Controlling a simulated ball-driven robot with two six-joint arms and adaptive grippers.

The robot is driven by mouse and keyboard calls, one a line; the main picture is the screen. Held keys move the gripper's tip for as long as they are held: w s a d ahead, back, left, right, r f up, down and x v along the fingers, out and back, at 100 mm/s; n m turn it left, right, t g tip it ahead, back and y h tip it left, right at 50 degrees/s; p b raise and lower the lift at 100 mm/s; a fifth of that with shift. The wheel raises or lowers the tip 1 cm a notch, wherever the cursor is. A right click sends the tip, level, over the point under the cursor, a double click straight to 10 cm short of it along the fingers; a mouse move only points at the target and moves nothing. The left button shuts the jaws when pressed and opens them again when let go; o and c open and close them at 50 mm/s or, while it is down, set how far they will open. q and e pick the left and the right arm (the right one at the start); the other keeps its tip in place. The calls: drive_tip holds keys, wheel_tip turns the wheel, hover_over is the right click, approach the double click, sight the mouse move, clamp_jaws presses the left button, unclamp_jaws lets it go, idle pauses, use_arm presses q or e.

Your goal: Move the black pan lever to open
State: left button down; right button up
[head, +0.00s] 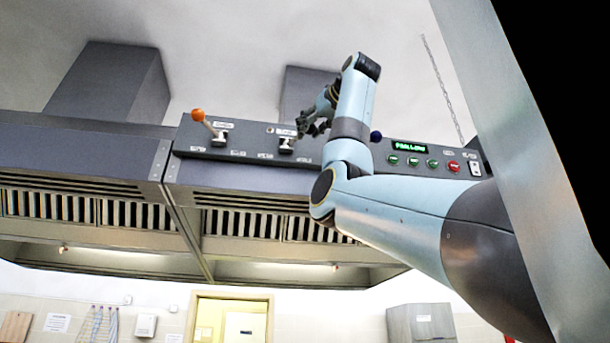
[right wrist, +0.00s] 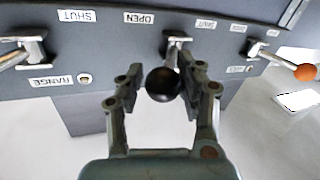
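The black pan lever's round knob (right wrist: 163,84) sits between the two fingers of my right gripper (right wrist: 160,82) in the right wrist view. A small gap shows on the knob's left; the right finger is very close to it, and I cannot tell if they touch. The gripper looks open around the knob. The lever's metal base (right wrist: 176,44) is on the panel, with the OPEN label (right wrist: 139,18) to its left in this upside-down view. In the head view my right gripper (head: 313,124) is at the pan lever's bracket (head: 287,144) and hides the knob. My left gripper is out of view.
The dark control panel (head: 250,146) also carries an orange-knobbed lever (head: 198,115) on the left and a dark blue knob (head: 376,136) beside my right arm. Round buttons (head: 414,161) and a green display (head: 409,147) are further right. The hood (head: 80,150) extends left.

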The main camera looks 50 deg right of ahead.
drive_tip(key=o, duration=0.3)
drive_tip(key=shift+s+d, duration=0.2)
drive_tip(key=shift+s, duration=0.15)
drive_tip(key=shift+o, duration=0.2)
drive_tip(key=shift+w+a, duration=0.3)
drive_tip(key=v, duration=1.2)
drive_tip(key=shift+d, duration=0.15)
drive_tip(key=shift+s, duration=0.1)
